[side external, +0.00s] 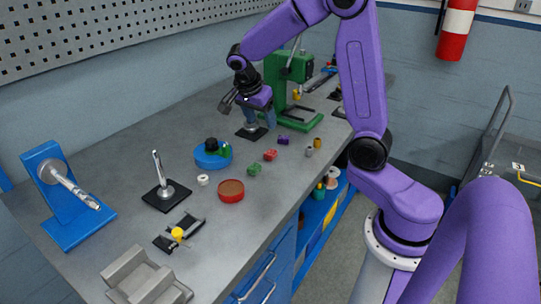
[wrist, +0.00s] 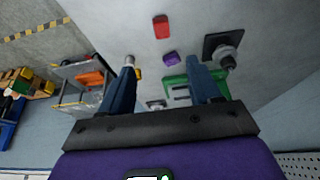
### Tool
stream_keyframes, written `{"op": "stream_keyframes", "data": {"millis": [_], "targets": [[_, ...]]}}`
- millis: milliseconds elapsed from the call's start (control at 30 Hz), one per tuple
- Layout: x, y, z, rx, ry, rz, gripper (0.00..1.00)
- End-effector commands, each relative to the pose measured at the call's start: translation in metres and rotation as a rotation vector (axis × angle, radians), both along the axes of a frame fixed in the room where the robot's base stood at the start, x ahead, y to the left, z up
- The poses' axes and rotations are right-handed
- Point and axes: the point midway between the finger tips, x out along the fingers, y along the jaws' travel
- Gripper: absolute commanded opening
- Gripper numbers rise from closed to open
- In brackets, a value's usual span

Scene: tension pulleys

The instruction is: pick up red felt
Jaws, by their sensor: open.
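A small red block (side external: 270,155), which fits the red felt, lies on the grey workbench between a green block and a purple one. In the wrist view the red block (wrist: 161,27) lies near the top, beyond the fingertips. My gripper (side external: 260,123) is above the bench, behind and slightly left of the red block in the side view. In the wrist view my gripper (wrist: 161,64) has its two blue fingers wide apart with nothing held. The red block is apart from the fingers and fully visible.
A purple block (side external: 284,139) and a green block (side external: 254,169) lie near the red one. A dark square base (side external: 250,132) is by my fingers, and a green press (side external: 278,75) stands behind. A round red tin (side external: 231,191) and a blue round holder (side external: 212,157) are nearer the camera.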

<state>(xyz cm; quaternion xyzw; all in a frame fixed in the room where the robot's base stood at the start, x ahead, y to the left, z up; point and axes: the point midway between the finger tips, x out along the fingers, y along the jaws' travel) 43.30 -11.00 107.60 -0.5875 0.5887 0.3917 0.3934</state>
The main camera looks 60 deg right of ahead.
Motion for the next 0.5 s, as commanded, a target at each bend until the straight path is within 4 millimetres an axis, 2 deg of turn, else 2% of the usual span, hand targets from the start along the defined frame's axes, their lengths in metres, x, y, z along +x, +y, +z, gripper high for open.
{"op": "stream_keyframes", "data": {"millis": [33,300,500], "targets": [[-0.001,-0.005,-0.011,-0.001,0.007,-0.001,0.63],[-0.001,-0.024,-0.058,0.0,0.007,0.001,0.63],[0.0,-0.034,-0.084,0.0,0.004,0.003,0.63]]}}
